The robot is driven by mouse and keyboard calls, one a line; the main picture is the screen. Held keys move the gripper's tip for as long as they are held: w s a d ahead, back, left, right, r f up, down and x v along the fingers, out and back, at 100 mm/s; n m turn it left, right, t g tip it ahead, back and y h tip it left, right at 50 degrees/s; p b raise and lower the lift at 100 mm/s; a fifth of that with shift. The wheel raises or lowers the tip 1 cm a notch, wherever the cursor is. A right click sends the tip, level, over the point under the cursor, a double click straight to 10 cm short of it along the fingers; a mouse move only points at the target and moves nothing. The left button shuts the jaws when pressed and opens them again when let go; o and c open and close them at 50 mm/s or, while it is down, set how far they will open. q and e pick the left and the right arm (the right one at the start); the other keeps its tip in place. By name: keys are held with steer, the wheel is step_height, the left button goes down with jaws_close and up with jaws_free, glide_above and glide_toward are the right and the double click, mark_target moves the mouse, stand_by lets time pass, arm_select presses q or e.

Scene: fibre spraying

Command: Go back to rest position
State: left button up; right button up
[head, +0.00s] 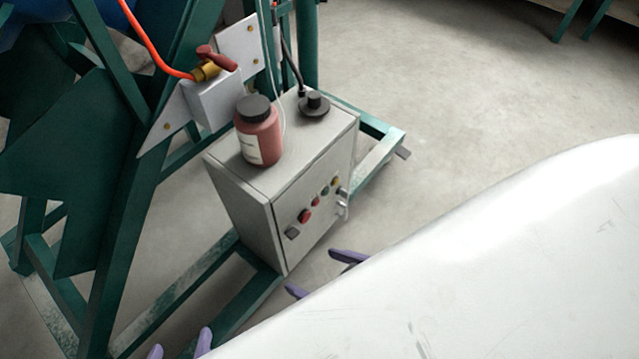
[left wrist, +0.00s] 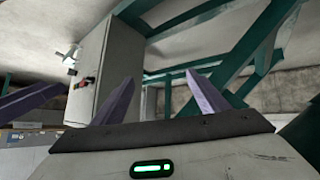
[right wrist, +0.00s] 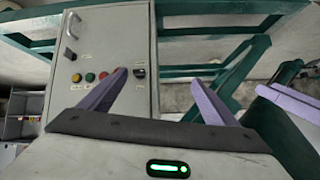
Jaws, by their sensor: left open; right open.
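My left gripper (head: 180,346) shows only its two purple fingertips at the bottom of the head view. The fingers are apart and empty in the left wrist view (left wrist: 162,92). My right gripper (head: 322,273) shows its fingertips just in front of the lower right side of the grey control box (head: 262,232). It is open and empty in the right wrist view (right wrist: 158,92), facing the box front with its buttons. Neither gripper holds anything. The rest of both arms is hidden in the head view.
A red bottle with a black cap (head: 260,140) stands on the box beside a black fitting (head: 314,104). A green steel frame (head: 130,215) surrounds the box. A valve with an orange hose (head: 207,70) is mounted behind. Open concrete floor (head: 450,100) lies to the right.

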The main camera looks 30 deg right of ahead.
arm_select(q)
step_height(320, 180, up, 9)
steer(key=a+p, duration=0.1)
steer(key=p, duration=1.4)
steer(key=shift+s+a+m+g+y, duration=0.15)
steer(key=shift+s+m+g+y, duration=0.15)
steer(key=shift+g, duration=0.1)
arm_select(e)
step_height(320, 180, up, 9)
steer(key=d, duration=0.1)
steer(key=shift+s+d+n+g+h, duration=0.2)
steer(key=shift+n+g+h, duration=0.1)
steer(key=shift+g, duration=0.1)
